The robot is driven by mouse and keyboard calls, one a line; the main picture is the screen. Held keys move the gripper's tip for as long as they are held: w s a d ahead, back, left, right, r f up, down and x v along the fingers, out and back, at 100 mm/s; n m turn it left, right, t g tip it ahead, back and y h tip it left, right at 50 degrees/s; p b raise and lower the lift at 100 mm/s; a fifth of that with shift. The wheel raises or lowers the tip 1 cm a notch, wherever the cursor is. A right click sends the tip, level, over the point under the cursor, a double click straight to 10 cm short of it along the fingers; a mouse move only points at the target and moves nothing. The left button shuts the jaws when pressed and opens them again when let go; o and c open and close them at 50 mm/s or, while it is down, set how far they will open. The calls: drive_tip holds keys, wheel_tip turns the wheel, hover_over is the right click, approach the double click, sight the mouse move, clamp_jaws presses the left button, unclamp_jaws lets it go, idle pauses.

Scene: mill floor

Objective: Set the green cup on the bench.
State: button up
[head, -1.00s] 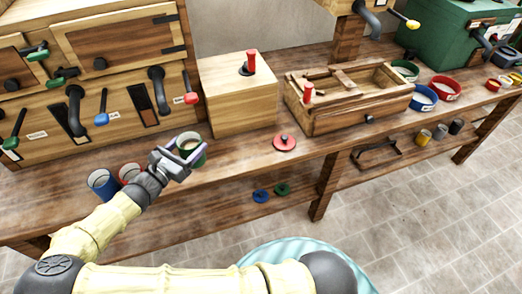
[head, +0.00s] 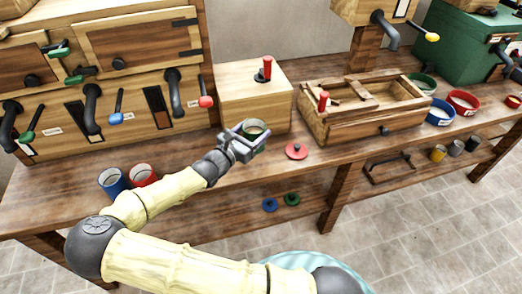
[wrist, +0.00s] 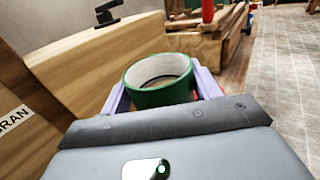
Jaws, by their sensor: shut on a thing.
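The green cup (head: 254,129) is held upright between the fingers of my gripper (head: 258,137), with its open top and pale inside showing. The cup also shows in the wrist view (wrist: 160,80), between the two purple fingers, and it looks empty. The gripper is shut on it. The wooden bench (head: 229,173) runs across the head view. The cup is over the bench, in front of the light wooden box with the red knob. The fingers hide its lower part, so I cannot tell whether it touches the bench top.
A red lid (head: 296,151) lies just right of my gripper. A blue cup (head: 113,183) and a red cup (head: 144,176) stand to the left. The wooden box (head: 255,97) is close behind. The bench's front stretch between the red cup and the lid is clear.

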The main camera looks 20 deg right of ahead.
sight(260, 131)
drive_tip(key=f, duration=0.3)
drive_tip(key=shift+w, duration=0.2)
drive_tip(key=shift+a+f, duration=0.2)
drive_tip(key=shift+f, duration=0.05)
drive_tip(key=shift+s+a, duration=0.1)
drive_tip(key=shift+s, duration=0.05)
drive_tip(key=shift+d, duration=0.3)
drive_tip(key=shift+d+f, duration=0.1)
drive_tip(key=shift+f, duration=0.1)
drive_tip(key=shift+s+f, duration=0.1)
drive_tip(key=shift+f, duration=1.5)
drive_tip(key=o, duration=1.1)
drive_tip(key=shift+f, duration=0.15)
